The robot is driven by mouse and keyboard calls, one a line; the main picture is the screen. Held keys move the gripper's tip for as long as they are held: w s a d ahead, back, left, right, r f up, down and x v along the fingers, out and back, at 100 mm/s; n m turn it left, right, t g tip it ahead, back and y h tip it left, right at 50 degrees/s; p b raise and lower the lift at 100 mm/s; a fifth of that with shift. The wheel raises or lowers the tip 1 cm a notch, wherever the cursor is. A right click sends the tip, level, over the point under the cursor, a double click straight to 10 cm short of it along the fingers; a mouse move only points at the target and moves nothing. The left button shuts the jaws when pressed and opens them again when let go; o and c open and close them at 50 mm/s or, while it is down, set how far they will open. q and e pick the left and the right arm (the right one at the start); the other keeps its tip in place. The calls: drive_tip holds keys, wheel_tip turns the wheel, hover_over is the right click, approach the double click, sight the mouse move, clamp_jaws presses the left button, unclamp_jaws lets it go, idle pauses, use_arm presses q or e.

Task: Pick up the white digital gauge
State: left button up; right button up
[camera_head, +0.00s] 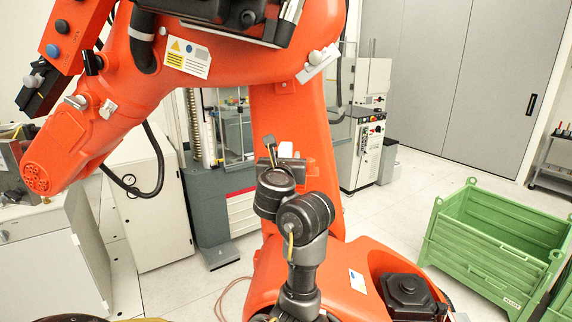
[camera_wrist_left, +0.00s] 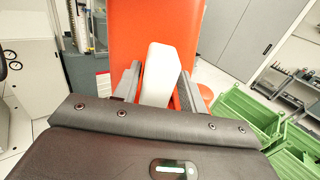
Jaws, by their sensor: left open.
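My left gripper (camera_head: 279,150) is in the middle of the head view, in front of the orange industrial robot's column, small and partly hidden by my wrist. In the left wrist view its two grey fingers (camera_wrist_left: 161,72) stand apart. A white, flat-faced block (camera_wrist_left: 159,82) shows between them, with the orange column behind. No display or markings show on it, so I cannot tell for sure that it is the white digital gauge. I cannot tell whether the fingers touch it. My right gripper is not in view.
The large orange industrial robot (camera_head: 290,120) fills the middle. Green metal crates (camera_head: 480,245) stand at the right. A grey-and-white machine (camera_head: 225,190) and a white cabinet (camera_head: 150,200) stand behind, left of the column. The floor between column and crates is clear.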

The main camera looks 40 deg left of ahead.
use_arm(q)
drive_tip(key=x, duration=0.3)
drive_tip(key=shift+w+a+f, duration=0.2)
drive_tip(key=shift+a+f, duration=0.05)
drive_tip(key=shift+a, duration=0.1)
drive_tip(key=shift+d+r, duration=0.1)
drive_tip(key=shift+d, duration=0.05)
clamp_jaws()
drive_tip(key=shift+r, duration=0.15)
